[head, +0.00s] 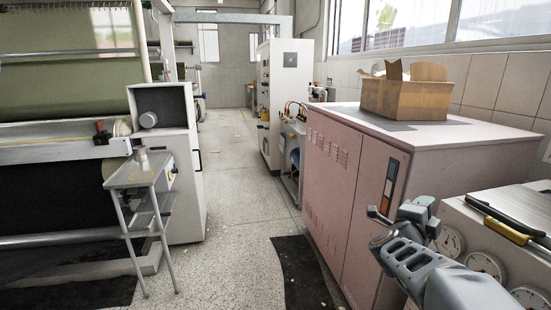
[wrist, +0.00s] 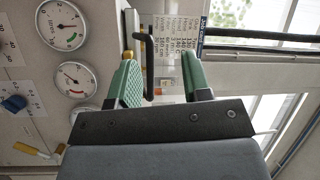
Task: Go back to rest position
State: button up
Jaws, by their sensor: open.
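My gripper (wrist: 158,62) shows in the wrist view with its two green-padded fingers spread apart. A black hooked bar (wrist: 149,66) shows between the fingers, close to the left one; I cannot tell whether they touch. A white sheet with printed lines (wrist: 180,42) shows beyond the fingers. The fingertips are mostly hidden there.
A pink cabinet (head: 335,185) with a cardboard box (head: 405,98) on top stands right of the aisle. A panel with round gauges (head: 485,266) is close beside my arm. A small metal stand (head: 140,170) and a fabric machine are on the left. The grey floor aisle (head: 235,180) is mostly clear.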

jog(key=a+r+n+t+y+p, duration=0.1)
jog(key=a+r+n+y+p, duration=0.1)
jog(key=a+n+y+p, duration=0.45)
jog(key=a+r+n+y+p, duration=0.35)
jog(key=a+n+y, duration=0.45)
jog(key=a+n, duration=0.3)
jog(key=s+a+f+n+g+p, duration=0.1)
jog(key=s+a+n+g+p, duration=0.2)
jog(key=s, duration=0.4)
jog(key=s+a+f+n+g+p, duration=0.1)
jog(key=s+n+g+p, duration=0.3)
jog(key=s, duration=0.4)
jog(key=shift+s+a+n+g+y+p, duration=0.25)
jog(key=shift+a+n+g+y, duration=0.2)
jog(key=shift+a+n+g, duration=0.4)
jog(key=shift+r, duration=0.1)
